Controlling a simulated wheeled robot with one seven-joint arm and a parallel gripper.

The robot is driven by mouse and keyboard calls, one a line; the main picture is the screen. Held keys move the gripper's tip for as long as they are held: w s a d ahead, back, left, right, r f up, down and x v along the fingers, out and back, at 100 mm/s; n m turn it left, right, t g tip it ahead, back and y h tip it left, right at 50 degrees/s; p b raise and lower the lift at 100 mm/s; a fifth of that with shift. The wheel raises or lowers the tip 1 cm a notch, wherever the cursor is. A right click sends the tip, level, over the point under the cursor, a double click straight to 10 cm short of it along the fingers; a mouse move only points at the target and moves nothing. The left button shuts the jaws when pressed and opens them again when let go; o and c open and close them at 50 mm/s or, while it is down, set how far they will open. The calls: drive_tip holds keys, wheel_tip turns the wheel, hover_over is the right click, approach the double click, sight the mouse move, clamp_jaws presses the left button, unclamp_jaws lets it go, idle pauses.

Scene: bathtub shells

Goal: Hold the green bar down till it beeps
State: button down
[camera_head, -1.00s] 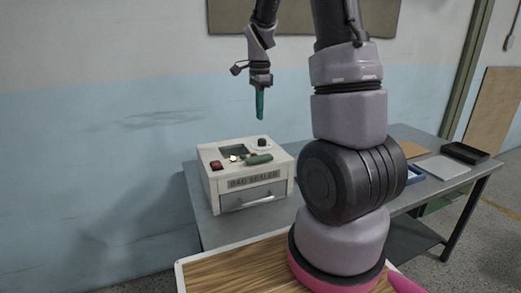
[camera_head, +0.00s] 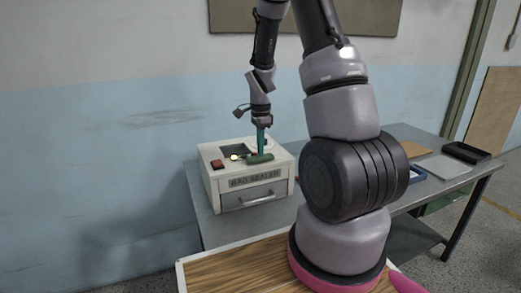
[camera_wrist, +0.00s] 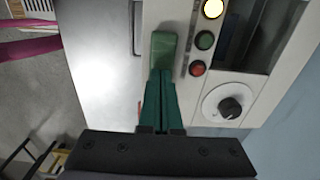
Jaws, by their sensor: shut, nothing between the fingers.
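The bag sealer (camera_head: 247,197) is a pale box with a drawer front, standing on the grey table. The green bar (camera_head: 256,160) lies across its sloped top. It also shows in the wrist view (camera_wrist: 163,47), just beyond my fingertips. My gripper (camera_head: 261,153) points down with its green fingers closed and empty. In the wrist view the fingertips (camera_wrist: 161,75) overlap the near end of the bar. They are at the bar or just above it; I cannot tell whether it is pressed. The yellow lamp (camera_wrist: 212,8) is lit, beside a dark green lamp (camera_wrist: 204,40) and a red one (camera_wrist: 197,68).
A red switch (camera_head: 217,164) and a dark screen (camera_wrist: 243,35) are on the sealer's top, with a dial knob (camera_wrist: 229,107) near my fingers. A dark tray (camera_head: 465,152) and a pale board (camera_head: 444,167) lie at the table's far right.

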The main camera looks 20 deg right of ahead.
drive_tip(key=shift+f, duration=0.35)
drive_tip(key=shift+s+f, duration=0.1)
drive_tip(key=shift+f, duration=0.5)
drive_tip(key=shift+s+f, duration=0.3)
drive_tip(key=shift+f, duration=0.05)
drive_tip(key=shift+a, duration=0.1)
drive_tip(key=shift+w+r, duration=0.2)
drive_tip(key=shift+r, duration=0.25)
wheel_tip(320, 180, up, 14)
drive_tip(key=shift+w+r, duration=0.15)
drive_tip(key=shift+w, duration=0.1)
idle(0.5)
